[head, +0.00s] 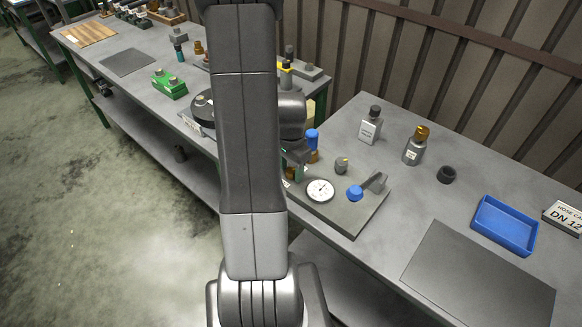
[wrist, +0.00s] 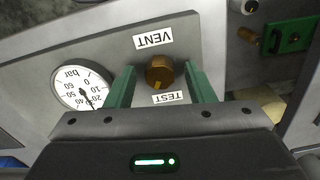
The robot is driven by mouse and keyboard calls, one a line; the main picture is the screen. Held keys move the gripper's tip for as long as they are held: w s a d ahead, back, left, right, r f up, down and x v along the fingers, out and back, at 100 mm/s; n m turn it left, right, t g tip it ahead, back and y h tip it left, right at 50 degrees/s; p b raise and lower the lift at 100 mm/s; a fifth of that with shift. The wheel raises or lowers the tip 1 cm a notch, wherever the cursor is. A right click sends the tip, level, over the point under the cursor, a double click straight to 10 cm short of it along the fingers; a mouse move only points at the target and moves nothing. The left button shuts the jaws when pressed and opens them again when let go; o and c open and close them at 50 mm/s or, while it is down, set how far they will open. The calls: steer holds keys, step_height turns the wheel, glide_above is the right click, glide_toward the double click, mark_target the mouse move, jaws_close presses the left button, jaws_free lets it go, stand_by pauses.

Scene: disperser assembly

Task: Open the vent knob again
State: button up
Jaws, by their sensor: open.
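The vent knob (wrist: 159,72) is a round brass knob on a grey panel (wrist: 62,52) in the wrist view. It sits between a VENT label (wrist: 167,38) and a TEST label (wrist: 167,98). A light mark on the knob faces the TEST label. My gripper (wrist: 158,68) has its green fingers open, one on each side of the knob, with a visible gap to each. In the head view my arm hides much of my gripper and the knob. A round bar gauge (wrist: 82,88) is left of the knob; it also shows in the head view (head: 320,190).
A blue-capped part (head: 312,139) stands close behind my gripper. A blue knob (head: 355,193) and a grey lever (head: 375,182) sit right of the gauge. Bottles (head: 370,128), a blue tray (head: 504,226) and a dark mat (head: 480,283) are on the right table. A green block (head: 170,84) is on the left bench.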

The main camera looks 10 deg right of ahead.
steer(key=shift+c, duration=0.2)
steer(key=c, duration=1)
steer(key=shift+o, duration=0.2)
